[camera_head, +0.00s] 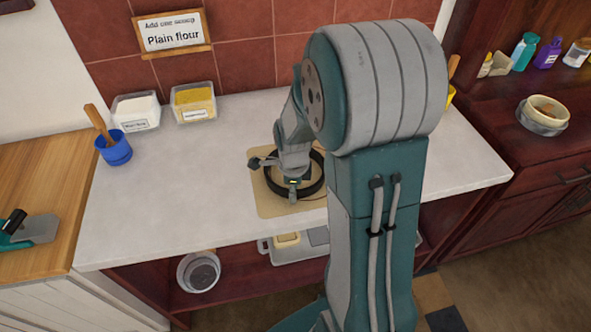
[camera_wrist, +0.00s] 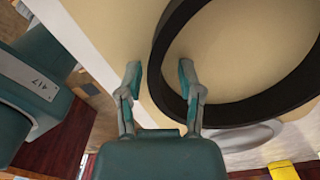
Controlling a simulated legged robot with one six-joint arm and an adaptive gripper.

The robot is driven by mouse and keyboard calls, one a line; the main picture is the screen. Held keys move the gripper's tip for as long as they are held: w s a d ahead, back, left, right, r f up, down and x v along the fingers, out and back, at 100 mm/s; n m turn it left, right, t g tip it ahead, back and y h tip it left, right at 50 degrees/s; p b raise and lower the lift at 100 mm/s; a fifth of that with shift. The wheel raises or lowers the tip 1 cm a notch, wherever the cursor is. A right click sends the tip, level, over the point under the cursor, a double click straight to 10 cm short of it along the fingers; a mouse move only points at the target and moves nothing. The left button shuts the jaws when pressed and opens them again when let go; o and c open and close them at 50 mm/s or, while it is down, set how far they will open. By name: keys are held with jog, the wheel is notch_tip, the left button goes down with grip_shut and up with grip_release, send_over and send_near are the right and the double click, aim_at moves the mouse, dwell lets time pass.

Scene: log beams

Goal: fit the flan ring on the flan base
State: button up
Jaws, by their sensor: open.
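The black flan ring (camera_head: 320,172) lies on a beige board on the counter, partly hidden by my arm. In the wrist view the ring (camera_wrist: 250,110) fills the right side. My gripper (camera_wrist: 159,72) is open, with the left finger outside the ring and the right finger over its inside, so the near rim shows between them. I cannot tell how far the fingertips are from the board. In the head view my gripper (camera_head: 292,193) is at the ring's near side. A pale grey disc (camera_wrist: 245,138) shows past the ring; I cannot tell if it is the flan base.
The beige board (camera_head: 264,207) lies near the counter's front edge. Flour (camera_head: 136,112) and yellow (camera_head: 194,102) tubs stand at the back, with a blue pot (camera_head: 115,150) at the left. A metal bowl (camera_head: 198,272) sits on the shelf below.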

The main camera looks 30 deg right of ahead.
jog(key=shift+a, duration=0.15)
grip_shut()
